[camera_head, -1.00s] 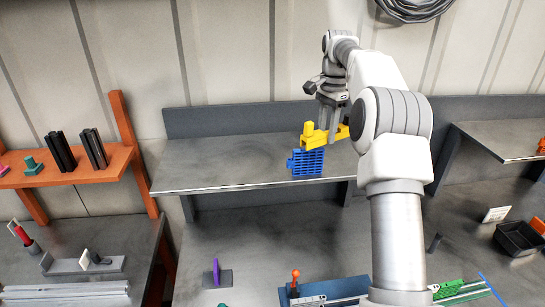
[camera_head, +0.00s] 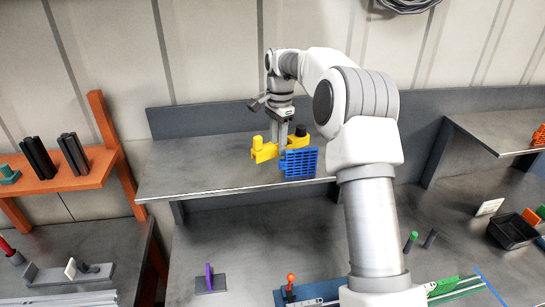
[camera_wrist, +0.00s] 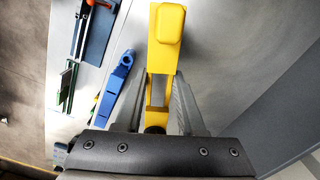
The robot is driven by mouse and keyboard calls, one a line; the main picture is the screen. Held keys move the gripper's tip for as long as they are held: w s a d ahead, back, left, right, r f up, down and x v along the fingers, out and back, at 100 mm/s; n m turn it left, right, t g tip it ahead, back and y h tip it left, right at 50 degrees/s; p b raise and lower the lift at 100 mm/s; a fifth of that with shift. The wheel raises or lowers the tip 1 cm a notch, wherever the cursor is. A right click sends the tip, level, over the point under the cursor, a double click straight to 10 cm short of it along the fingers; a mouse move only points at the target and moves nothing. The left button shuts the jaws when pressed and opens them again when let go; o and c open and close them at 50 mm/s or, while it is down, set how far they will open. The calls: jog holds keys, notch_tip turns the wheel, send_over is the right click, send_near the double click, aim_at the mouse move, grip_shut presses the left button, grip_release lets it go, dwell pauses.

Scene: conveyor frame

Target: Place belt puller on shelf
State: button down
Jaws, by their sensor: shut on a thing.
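The yellow piece, seemingly the belt puller (camera_head: 264,151), has a raised block at one end and is in my gripper (camera_head: 284,150), over the grey shelf (camera_head: 200,180). In the wrist view the yellow piece (camera_wrist: 166,45) lies between the two fingers (camera_wrist: 156,108), which are shut on it, its blocky end pointing away from the wrist. In the head view it is level or nearly so, just left of and behind a blue slotted block (camera_head: 300,162). Whether it touches the shelf, I cannot tell.
The blue block stands near the shelf's front edge, close to my gripper; it also shows in the wrist view (camera_wrist: 115,88). The shelf's left part is clear. A low back panel (camera_head: 200,122) runs behind. An orange shelf (camera_head: 60,187) with dark profiles stands left.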

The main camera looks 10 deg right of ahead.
aim_at(273, 167)
jog(key=shift+a+f, duration=0.4)
jog(key=shift+a, duration=0.3)
jog(key=shift+f+p, duration=0.55)
jog(key=shift+f, duration=1.45)
jog(key=shift+f, duration=0.15)
jog(key=c, duration=0.8)
grip_release()
